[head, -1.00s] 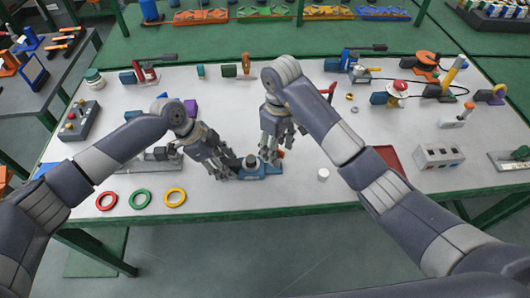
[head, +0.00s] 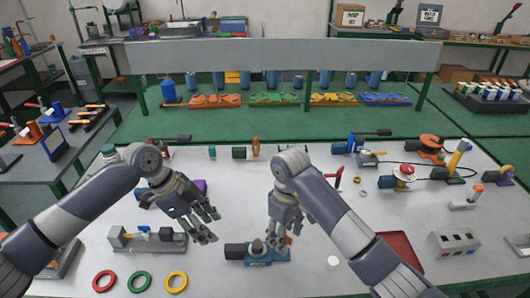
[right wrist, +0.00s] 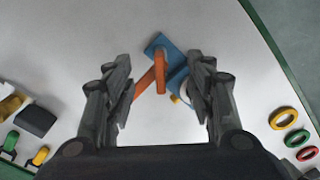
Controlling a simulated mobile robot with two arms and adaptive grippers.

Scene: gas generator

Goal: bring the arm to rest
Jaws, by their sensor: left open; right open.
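My left gripper (head: 205,222) is open and empty above the white table (head: 330,215), left of a blue fixture (head: 268,257) with a dark round knob. My right gripper (head: 280,236) is over the right end of that fixture. In the right wrist view, my right gripper (right wrist: 166,100) is open. The blue fixture (right wrist: 160,46) and its orange lever (right wrist: 161,72) show between and beyond its fingers. I see nothing held, and a gap seems to remain between the fingers and the lever; contact cannot be fully judged.
Red (head: 103,281), green (head: 139,282) and yellow (head: 176,282) rings lie at the front left. A grey vise-like device (head: 148,240) stands behind them. A white cylinder (head: 333,262) and a red tray (head: 400,250) are at the right.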

